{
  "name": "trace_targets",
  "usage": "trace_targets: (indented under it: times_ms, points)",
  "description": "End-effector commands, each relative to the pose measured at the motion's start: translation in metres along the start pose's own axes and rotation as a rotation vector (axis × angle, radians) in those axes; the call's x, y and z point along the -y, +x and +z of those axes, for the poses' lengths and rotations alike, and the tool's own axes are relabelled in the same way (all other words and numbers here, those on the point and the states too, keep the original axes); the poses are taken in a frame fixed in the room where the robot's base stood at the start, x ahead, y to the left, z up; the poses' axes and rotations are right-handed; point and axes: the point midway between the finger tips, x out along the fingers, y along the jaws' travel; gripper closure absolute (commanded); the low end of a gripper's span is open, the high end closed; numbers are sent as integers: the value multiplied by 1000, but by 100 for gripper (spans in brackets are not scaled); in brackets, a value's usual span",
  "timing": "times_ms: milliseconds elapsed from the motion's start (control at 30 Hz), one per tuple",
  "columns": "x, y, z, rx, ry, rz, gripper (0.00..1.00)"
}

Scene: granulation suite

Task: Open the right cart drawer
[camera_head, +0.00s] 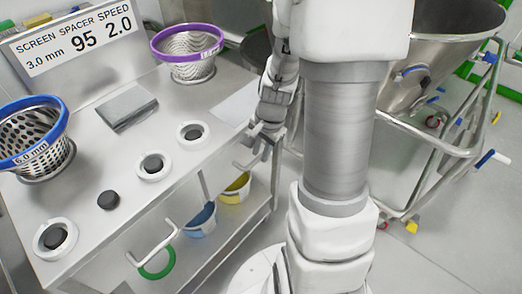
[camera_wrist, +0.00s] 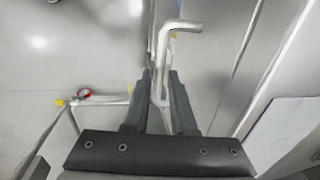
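The right cart drawer's handle (camera_head: 248,160) is a bent metal bar on the cart's front, near its far right end. The drawer looks closed, though my arm hides part of its front. My gripper (camera_head: 266,132) reaches down at this handle. In the wrist view the two dark fingers (camera_wrist: 161,82) stand apart on either side of the handle bar (camera_wrist: 163,60), which runs between them. The fingers look open; whether either touches the bar is unclear. The left drawer's handle (camera_head: 155,244) also sticks out from the cart front.
The cart top (camera_head: 105,170) carries a blue-rimmed screen basket (camera_head: 38,145), a purple-rimmed one (camera_head: 188,55), several round pieces and a sign (camera_head: 75,38). Blue (camera_head: 200,222) and yellow (camera_head: 235,188) rimmed items sit below. A wheeled metal hopper (camera_head: 430,60) stands right, with open floor in front.

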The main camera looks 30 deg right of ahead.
Motion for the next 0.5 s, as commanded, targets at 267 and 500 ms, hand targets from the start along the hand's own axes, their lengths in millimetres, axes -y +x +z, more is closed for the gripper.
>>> trace_targets:
  times_ms: [267,500]
  points:
    - [0,0,0,0,0,0,100]
    - [0,0,0,0,0,0,100]
